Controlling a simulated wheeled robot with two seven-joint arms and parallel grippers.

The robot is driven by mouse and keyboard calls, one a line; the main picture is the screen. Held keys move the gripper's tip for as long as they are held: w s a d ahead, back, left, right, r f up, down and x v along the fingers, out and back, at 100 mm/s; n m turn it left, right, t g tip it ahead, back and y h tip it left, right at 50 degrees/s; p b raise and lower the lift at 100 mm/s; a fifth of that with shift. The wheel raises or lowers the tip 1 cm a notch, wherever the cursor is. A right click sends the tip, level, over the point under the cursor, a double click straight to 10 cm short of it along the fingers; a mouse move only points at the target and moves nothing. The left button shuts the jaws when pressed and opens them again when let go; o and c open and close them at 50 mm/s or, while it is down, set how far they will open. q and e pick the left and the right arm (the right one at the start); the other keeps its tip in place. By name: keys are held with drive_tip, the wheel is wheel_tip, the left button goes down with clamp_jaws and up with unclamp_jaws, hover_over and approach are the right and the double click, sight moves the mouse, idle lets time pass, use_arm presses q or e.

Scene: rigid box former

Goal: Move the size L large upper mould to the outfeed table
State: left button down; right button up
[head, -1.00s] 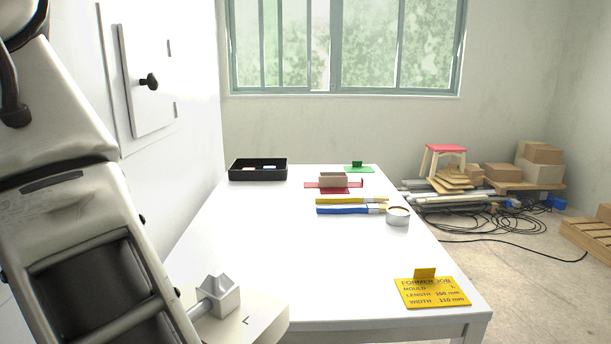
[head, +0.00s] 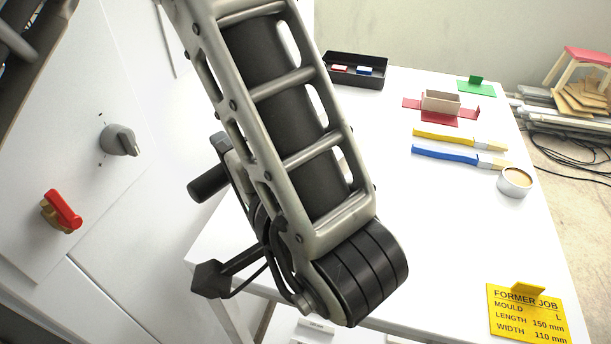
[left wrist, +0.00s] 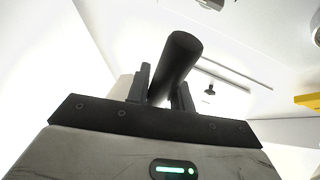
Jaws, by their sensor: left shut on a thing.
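My left gripper (left wrist: 160,90) is shut on a dark cylindrical handle (left wrist: 180,60) in the left wrist view. The body that the handle belongs to cannot be made out there, and no size mark shows on it. In the head view my left arm crosses the middle and hides most of the gripper area. A white table (head: 400,195) stands behind the arm; I cannot tell if it is the outfeed table. A yellow card (head: 525,313) on its near right corner reads former job, mould L, 150 mm by 110 mm. My right gripper is not in view.
On the table are a black tray (head: 372,82), an open box (head: 441,101) on a red sheet, a green piece (head: 477,87), yellow (head: 445,136) and blue (head: 443,151) brushes and a tin (head: 514,182). A white cabinet with a grey knob (head: 120,140) and red-handled valve (head: 64,209) stands left.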

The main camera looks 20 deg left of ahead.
use_arm(q)
drive_tip(key=w+d+f, duration=0.1)
drive_tip(key=w+f, duration=0.1)
drive_tip(key=w, duration=0.1)
drive_tip(key=w+d+f, duration=0.2)
drive_tip(key=f, duration=0.1)
drive_tip(key=w+d+f, duration=0.1)
drive_tip(key=w+f, duration=0.1)
drive_tip(key=w, duration=0.1)
drive_tip(key=shift+w+d+f, duration=0.15)
drive_tip(key=shift+w+d, duration=0.15)
drive_tip(key=shift+w, duration=0.05)
drive_tip(key=shift+w+d+f, duration=0.1)
drive_tip(key=shift+w+f, duration=0.05)
drive_tip(key=shift+f, duration=0.8)
drive_tip(key=shift+w+d+f, duration=0.1)
drive_tip(key=shift+f, duration=0.85)
drive_tip(key=c, duration=1.6)
unclamp_jaws()
drive_tip(key=shift+f, duration=0.2)
drive_tip(key=shift+c, duration=0.2)
drive_tip(key=o, duration=0.4)
drive_tip(key=shift+s, duration=0.1)
drive_tip(key=shift+r, duration=0.1)
